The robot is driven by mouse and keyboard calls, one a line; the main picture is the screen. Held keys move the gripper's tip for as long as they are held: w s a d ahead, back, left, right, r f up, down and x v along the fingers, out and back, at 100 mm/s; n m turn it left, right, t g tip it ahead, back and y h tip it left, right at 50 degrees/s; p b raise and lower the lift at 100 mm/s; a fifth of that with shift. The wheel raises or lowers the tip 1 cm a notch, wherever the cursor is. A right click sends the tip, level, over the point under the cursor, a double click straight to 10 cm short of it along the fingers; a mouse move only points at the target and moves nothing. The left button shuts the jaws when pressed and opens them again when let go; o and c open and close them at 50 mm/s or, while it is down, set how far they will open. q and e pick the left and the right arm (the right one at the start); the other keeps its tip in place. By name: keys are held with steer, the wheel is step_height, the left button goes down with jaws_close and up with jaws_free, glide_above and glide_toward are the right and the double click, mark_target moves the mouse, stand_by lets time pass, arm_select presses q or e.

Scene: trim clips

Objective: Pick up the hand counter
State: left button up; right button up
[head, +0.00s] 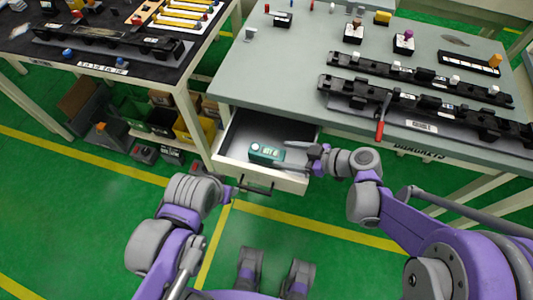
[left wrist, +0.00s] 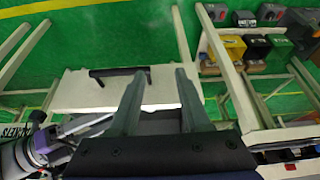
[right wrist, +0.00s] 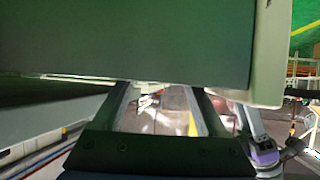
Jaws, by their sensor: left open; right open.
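The hand counter (head: 266,153) is a small teal box with a pale display, lying in the open drawer (head: 233,152) in the head view. My right gripper (head: 281,156) is open over the drawer, its fingertips at the counter's right end, one toward the far side and one toward the near side. Whether they touch it or hover above it I cannot tell. The counter cannot be made out clearly in either wrist view. My left gripper (left wrist: 158,75) is open and empty, close to the drawer front and its dark handle (left wrist: 118,72).
The grey-green table (head: 285,75) overhangs the back of the drawer. It carries black trim strips (head: 420,78), a red-handled tool (head: 382,118) and small parts. A dark-topped table (head: 30,50) stands left, with bins (head: 190,128) below. A dark green surface (right wrist: 130,40) crowds the right wrist view.

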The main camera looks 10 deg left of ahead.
mark_target(269, 152)
steer(key=x, duration=0.5)
steer(key=shift+a, duration=0.1)
jaws_close()
